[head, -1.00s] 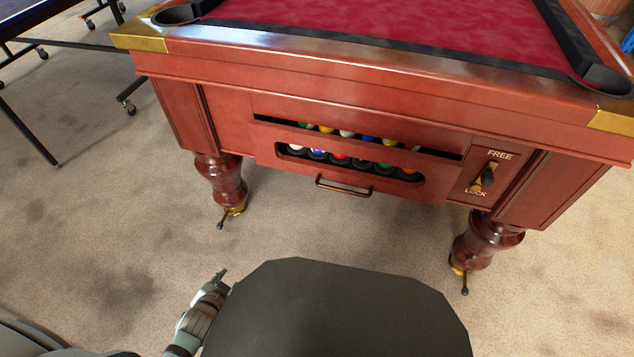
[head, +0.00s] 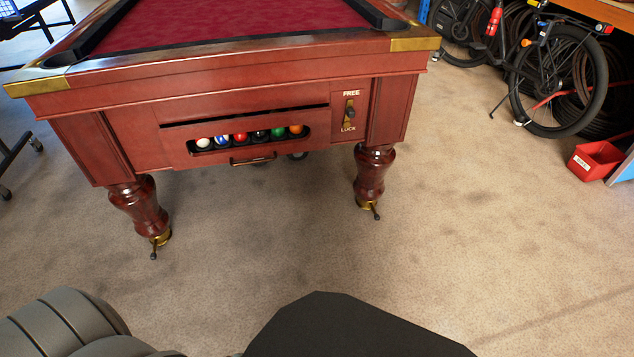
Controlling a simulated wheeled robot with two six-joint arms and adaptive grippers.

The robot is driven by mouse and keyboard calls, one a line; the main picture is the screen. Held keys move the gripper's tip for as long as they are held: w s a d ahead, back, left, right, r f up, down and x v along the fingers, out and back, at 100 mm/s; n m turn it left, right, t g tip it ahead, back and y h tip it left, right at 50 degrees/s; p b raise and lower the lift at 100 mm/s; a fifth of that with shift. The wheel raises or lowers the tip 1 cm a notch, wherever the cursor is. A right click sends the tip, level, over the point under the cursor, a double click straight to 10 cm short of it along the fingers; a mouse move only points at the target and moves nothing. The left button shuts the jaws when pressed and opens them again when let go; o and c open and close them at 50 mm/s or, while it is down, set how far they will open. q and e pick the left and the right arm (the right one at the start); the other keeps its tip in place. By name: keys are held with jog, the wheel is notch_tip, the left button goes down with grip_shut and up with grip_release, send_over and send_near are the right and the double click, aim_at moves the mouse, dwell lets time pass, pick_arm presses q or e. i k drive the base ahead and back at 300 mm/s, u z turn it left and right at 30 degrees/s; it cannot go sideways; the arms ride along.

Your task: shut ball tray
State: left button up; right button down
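The ball tray (head: 172,147) is set in the end of the red-brown pool table (head: 240,80). Its wooden front has a long window, and several balls (head: 240,138) in white, blue, red, black, green and orange show through it. A dark gap runs along the tray's top edge; how far the tray stands out is hard to tell from here. A small bar handle (head: 253,160) is below the window. Neither gripper is in view. Only a grey link of my arm shows at the lower left, well apart from the tray.
The table's near legs (head: 142,210) stand on carpet. The floor in front is clear. A bicycle (head: 520,70), coiled hoses and a red bin (head: 595,160) are at the right.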

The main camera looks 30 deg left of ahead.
aim_at(180, 144)
jog(key=z, duration=0.4)
jog(key=i, duration=1.25)
jog(key=u, duration=1.65)
jog(key=i, duration=0.7)
jog(key=u, duration=0.8)
